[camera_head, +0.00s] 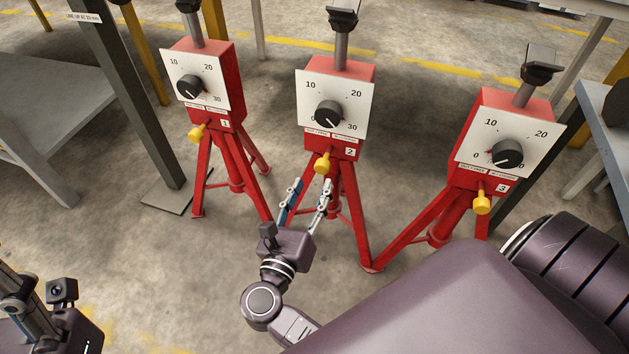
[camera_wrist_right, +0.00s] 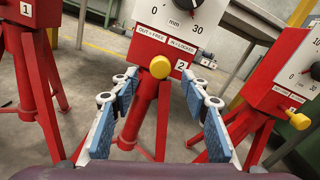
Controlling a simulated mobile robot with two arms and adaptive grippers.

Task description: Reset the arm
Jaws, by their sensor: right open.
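My right gripper (camera_head: 310,186) is open and empty, low in front of the middle red tripod stand, numbered 2 (camera_head: 340,82). In the right wrist view its two blue-padded fingers (camera_wrist_right: 158,82) stand apart, with the yellow knob (camera_wrist_right: 160,67) of stand 2 seen just above and between the tips. The knob appears beyond the tips; I cannot tell the exact gap. Part of my left arm (camera_head: 62,325) shows at the bottom left corner; its finger state is unclear.
Stand 1 (camera_head: 222,85) is at left and stand 3 (camera_head: 490,115) at right, each with a dial, black knob and yellow knob. Their splayed legs stand on concrete. A dark post (camera_head: 125,95) rises at left. Grey tables (camera_head: 50,135) edge the scene. Floor left of my right gripper is clear.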

